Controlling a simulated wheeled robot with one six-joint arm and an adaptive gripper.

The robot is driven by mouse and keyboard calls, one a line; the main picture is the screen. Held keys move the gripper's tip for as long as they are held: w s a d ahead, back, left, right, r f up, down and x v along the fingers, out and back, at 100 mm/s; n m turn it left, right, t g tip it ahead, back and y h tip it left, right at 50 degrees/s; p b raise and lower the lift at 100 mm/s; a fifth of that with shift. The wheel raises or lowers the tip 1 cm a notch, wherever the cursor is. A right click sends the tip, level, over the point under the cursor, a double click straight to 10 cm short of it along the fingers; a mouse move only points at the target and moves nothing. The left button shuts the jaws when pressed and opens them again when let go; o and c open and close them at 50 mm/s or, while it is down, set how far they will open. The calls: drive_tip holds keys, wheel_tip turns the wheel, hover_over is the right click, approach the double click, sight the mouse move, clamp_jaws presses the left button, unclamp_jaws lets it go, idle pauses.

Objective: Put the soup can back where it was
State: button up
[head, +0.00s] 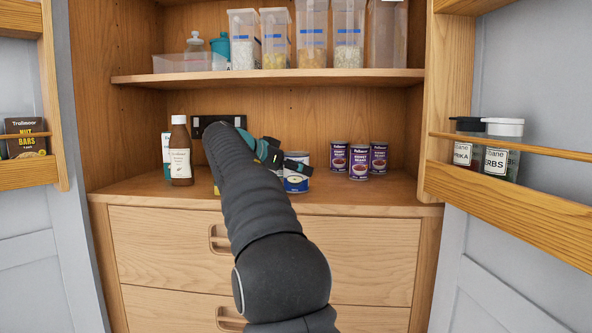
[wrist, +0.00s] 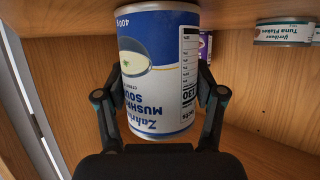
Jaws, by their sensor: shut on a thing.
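The soup can (head: 296,183) is blue and white with a mushroom soup label. In the head view it is at the lower cupboard surface, left of the purple cans, partly behind my gripper (head: 282,156). In the wrist view the soup can (wrist: 158,75) fills the middle, between the two fingers of my gripper (wrist: 160,105), which are shut on its sides. I cannot tell whether its base touches the surface.
Several purple kidney bean cans (head: 359,162) stand to the right. A brown bottle (head: 180,152) stands at left. A tuna can (wrist: 287,32) shows in the wrist view. Clear containers (head: 311,35) fill the shelf (head: 270,78) above. Open door racks (head: 520,180) flank the cupboard.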

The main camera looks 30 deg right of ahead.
drive_tip(key=shift+f, duration=0.1)
drive_tip(key=o, duration=1.5)
drive_tip(key=shift+c, duration=0.2)
drive_tip(key=v, duration=1.2)
drive_tip(key=shift+s, duration=0.1)
